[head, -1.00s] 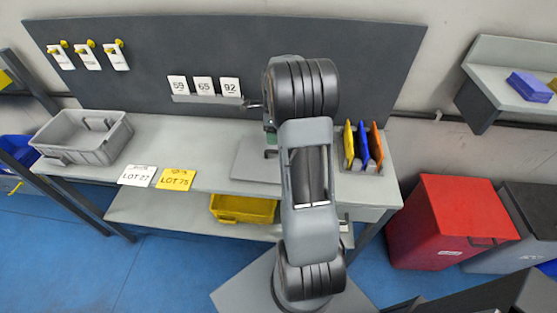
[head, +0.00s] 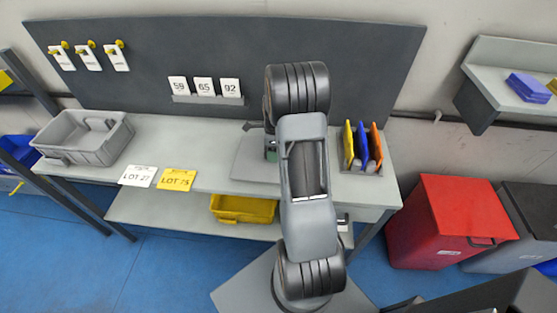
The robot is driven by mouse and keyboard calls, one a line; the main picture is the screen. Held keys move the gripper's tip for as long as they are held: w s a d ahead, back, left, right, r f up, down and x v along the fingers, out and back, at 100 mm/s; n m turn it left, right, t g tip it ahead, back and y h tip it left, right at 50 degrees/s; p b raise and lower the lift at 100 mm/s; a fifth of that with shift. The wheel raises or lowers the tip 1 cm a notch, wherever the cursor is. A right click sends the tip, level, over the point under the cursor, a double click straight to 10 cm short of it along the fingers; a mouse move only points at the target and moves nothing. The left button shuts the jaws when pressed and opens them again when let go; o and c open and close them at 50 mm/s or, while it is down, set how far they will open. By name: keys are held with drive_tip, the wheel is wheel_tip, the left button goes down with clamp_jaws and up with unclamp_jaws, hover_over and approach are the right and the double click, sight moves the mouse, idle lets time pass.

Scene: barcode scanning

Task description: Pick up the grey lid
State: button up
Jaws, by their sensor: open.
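A flat grey plate (head: 250,163) lies on the bench, partly hidden behind my arm; I cannot tell if it is the grey lid. No other thing in the head view is clearly a grey lid. My gripper (head: 254,127) is mostly hidden behind my arm; only a small dark part sticks out on the arm's left side, above the plate. It is open, and its fingertips and the space between them are hidden. A small green and dark thing (head: 270,152) shows at the arm's left edge, over the plate.
On the bench (head: 205,150) stand a grey crate (head: 78,153) at left, white and yellow lot cards (head: 177,180), and a rack with coloured folders (head: 362,147) at right. A yellow bin (head: 243,210) sits below. A red bin (head: 450,225) stands on the floor.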

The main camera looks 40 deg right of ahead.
clamp_jaws()
drive_tip(key=shift+r, duration=0.15)
idle(0.4)
